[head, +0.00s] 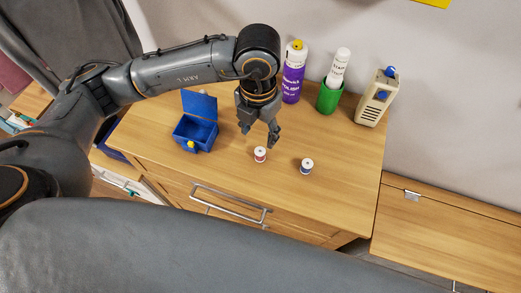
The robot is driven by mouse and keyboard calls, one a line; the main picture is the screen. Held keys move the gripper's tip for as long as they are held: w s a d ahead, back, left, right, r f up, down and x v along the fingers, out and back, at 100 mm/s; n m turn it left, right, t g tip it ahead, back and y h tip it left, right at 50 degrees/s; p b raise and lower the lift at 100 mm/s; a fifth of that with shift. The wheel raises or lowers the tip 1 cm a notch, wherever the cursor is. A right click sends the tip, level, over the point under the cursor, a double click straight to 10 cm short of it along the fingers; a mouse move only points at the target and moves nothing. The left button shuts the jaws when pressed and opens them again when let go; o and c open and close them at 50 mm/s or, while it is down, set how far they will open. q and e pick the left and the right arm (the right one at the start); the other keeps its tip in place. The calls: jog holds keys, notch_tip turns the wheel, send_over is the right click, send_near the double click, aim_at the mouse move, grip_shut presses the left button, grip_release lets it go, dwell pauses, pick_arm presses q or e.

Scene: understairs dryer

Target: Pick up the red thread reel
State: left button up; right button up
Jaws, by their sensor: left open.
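The red thread reel (260,155) stands upright on the wooden cabinet top, a small spool with a white top and a red band. My left gripper (259,136) is open and hangs just above and behind the reel, its fingers pointing down. One finger reaches down to the right of the reel. Nothing shows between the fingers, and I cannot tell the exact gap to the reel. My right gripper is not in view.
A blue thread reel (307,166) stands to the right. An open blue box (196,135) with a yellow item at its front is on the left. A purple spray can (293,75), a green cup (329,97) holding a white bottle, and a beige container (376,98) stand along the back.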

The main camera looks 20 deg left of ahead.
aim_at(260, 151)
pick_arm(q)
notch_tip(260, 151, down, 4)
jog(key=shift+f+p, duration=0.15)
jog(key=shift+p, duration=0.15)
jog(key=shift+f, duration=0.25)
notch_tip(260, 151, down, 4)
jog(key=shift+d+r+p, duration=0.15)
jog(key=shift+p, duration=0.85)
jog(key=shift+f, duration=0.5)
jog(key=c, duration=0.9)
